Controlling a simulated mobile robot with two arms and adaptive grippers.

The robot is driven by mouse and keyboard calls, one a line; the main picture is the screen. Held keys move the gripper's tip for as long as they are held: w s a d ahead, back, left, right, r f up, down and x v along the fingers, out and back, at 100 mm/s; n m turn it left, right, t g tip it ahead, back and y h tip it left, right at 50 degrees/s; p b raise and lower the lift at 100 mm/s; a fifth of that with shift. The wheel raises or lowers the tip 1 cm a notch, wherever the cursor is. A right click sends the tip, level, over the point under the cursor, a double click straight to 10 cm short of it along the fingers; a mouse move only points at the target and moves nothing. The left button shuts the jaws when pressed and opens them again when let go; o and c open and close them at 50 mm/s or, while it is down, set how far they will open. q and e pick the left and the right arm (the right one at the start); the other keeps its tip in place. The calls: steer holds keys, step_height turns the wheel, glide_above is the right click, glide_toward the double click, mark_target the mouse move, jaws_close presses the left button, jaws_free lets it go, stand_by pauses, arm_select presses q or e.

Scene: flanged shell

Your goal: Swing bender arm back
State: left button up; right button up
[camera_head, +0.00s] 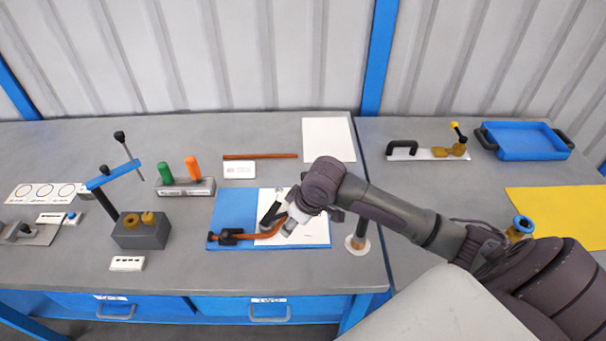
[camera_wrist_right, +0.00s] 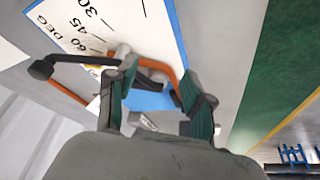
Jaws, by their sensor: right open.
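The bender sits on a blue board (camera_head: 230,207) with a white angle sheet (camera_head: 316,230). An orange bar (camera_head: 262,235) runs across it from a dark block (camera_head: 230,237) at its left. In the right wrist view a dark arm with a round black knob (camera_wrist_right: 41,69) reaches to the jaws, beside the orange bar (camera_wrist_right: 160,60). My right gripper (camera_head: 277,221) is low over the board. Its jaws (camera_wrist_right: 158,79) are apart, with the dark arm and bar in view between them. I cannot tell whether they touch. My left gripper is out of view.
Left of the board stands a block with green and orange handles (camera_head: 186,187), then a fixture with a blue bar (camera_head: 113,176). An orange rod (camera_head: 260,156) lies behind. A round-based post (camera_head: 358,241) stands right of the board, close under my arm.

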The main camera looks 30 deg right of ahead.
steer(key=w+d+r+m, duration=0.3)
steer(key=w+d+r, duration=0.6)
steer(key=d, duration=0.4)
steer(key=shift+t+h, duration=0.3)
steer(key=shift+h, duration=0.2)
steer(key=p+x, duration=0.2)
steer(key=x, duration=1)
steer(key=shift+a+f, duration=0.15)
jaws_close()
